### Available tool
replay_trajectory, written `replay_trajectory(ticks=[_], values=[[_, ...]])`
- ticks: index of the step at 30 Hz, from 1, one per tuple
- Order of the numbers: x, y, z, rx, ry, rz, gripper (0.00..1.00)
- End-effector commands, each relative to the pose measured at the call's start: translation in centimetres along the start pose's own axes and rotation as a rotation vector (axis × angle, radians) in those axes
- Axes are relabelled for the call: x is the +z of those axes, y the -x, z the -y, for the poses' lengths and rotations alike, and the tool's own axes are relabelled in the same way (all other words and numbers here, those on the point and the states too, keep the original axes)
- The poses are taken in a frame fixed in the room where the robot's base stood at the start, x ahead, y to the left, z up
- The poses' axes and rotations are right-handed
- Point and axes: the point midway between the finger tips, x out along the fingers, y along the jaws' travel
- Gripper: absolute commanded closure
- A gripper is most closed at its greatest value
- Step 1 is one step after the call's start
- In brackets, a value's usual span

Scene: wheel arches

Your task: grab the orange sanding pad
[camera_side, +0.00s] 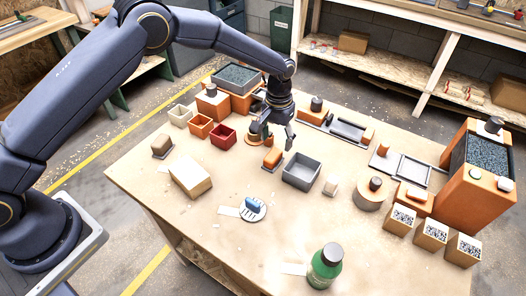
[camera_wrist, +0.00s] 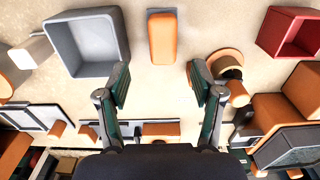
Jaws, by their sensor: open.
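The orange sanding pad (camera_side: 272,158) is a small oblong block with rounded edges, lying on the wooden table just left of a grey open bin. In the wrist view the orange pad (camera_wrist: 162,38) lies lengthwise up the picture, ahead of the fingertips and roughly centred between them. My gripper (camera_side: 273,139) is open and empty, pointing down close above and a little behind the pad. In the wrist view my gripper (camera_wrist: 159,80) has its two dark green fingers spread wider than the pad. No contact with the pad shows.
The grey bin (camera_side: 302,171) stands close right of the pad. A red bin (camera_side: 222,135) stands to the left. A round orange part (camera_wrist: 226,64) sits near one finger. A wooden block (camera_side: 190,177), a blue brush (camera_side: 254,206) and a green bottle (camera_side: 325,266) stand nearer the front.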

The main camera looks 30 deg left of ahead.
Motion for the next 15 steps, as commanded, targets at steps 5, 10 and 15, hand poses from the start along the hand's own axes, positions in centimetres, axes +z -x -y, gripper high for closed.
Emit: replay_trajectory(ticks=[5,10,15], values=[[0.0,-1.6,0.0,0.000,0.000,0.000,0.33],[0.6,-3.5,0.3,-0.001,0.000,0.002,0.33],[0.9,-6.1,0.4,0.000,0.000,0.002,0.33]])
